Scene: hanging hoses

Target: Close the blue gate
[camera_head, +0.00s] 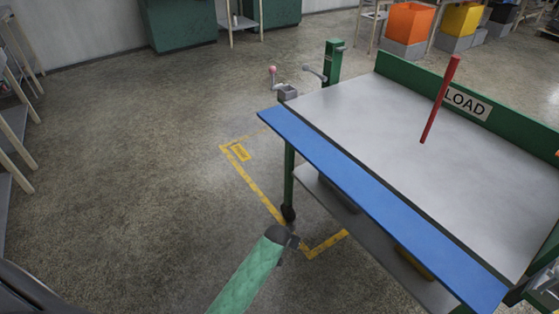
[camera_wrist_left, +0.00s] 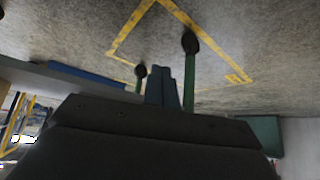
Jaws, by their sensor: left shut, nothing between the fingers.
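The blue gate (camera_head: 365,192) is a long flat panel along the near-left edge of the green-framed cart. It lies folded outward, roughly level with the grey cart top (camera_head: 400,130), with a dark strip between them. It also shows as a blue strip in the left wrist view (camera_wrist_left: 95,77). My left gripper (camera_head: 295,242), at the end of a green-sleeved arm, is low and left of the gate, apart from it. Its fingers (camera_wrist_left: 165,88) are together and empty in the left wrist view. My right gripper is not in view.
A red rod (camera_head: 440,100) rises over the cart top near the LOAD sign (camera_head: 467,104). A green post (camera_head: 333,62) and a small lever with a pink knob (camera_head: 273,71) are by the far corner. Yellow floor tape (camera_head: 255,185) runs beside the cart.

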